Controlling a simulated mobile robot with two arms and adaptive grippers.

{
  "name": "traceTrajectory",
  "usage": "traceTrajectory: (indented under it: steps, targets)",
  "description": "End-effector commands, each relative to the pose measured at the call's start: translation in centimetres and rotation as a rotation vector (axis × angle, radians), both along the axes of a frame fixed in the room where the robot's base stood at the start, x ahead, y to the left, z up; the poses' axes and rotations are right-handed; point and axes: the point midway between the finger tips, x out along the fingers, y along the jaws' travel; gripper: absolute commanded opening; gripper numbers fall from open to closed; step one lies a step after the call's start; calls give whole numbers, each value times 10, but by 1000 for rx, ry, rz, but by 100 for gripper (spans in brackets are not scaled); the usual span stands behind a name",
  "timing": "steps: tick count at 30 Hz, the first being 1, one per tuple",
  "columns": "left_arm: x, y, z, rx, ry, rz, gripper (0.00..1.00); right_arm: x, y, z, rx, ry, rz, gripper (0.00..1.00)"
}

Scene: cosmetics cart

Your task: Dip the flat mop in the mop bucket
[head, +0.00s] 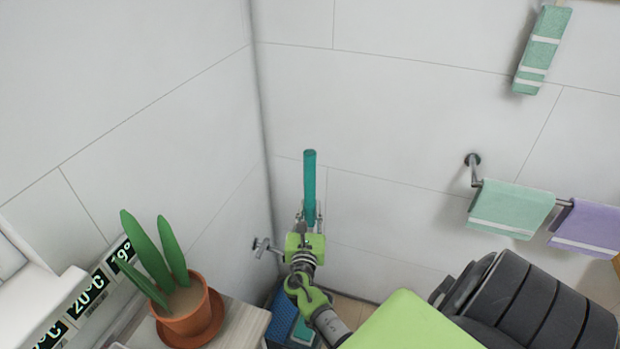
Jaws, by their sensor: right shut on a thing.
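The flat mop shows as an upright teal handle (310,180) near the wall corner, in the middle of the head view. My right gripper (309,216) is shut on this handle, with the top of the handle standing above the fingers. A blue mop bucket (281,320) is on the floor at the bottom, partly hidden by my right arm and the table. A teal flat piece (302,331), which looks like the mop's head, shows beside or in the bucket; I cannot tell which. My left gripper is not in view.
A potted plant (184,309) stands on a light wooden top (240,328) at the lower left, close to my right arm. A metal wall fitting (264,245) is near the corner. Green (511,207) and purple (587,227) towels hang on a rail at the right.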

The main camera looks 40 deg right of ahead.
Motion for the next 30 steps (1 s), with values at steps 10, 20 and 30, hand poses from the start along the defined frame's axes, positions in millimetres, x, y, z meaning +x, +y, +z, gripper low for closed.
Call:
traceTrajectory:
  steps: [10,20,30]
  targets:
    - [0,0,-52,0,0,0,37,0,-1,-53,-3,-3,-1,0]
    - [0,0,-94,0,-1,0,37,0,-1,-98,-3,-3,-1,0]
    - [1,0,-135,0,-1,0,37,1,-1,-140,-2,-3,0,0]
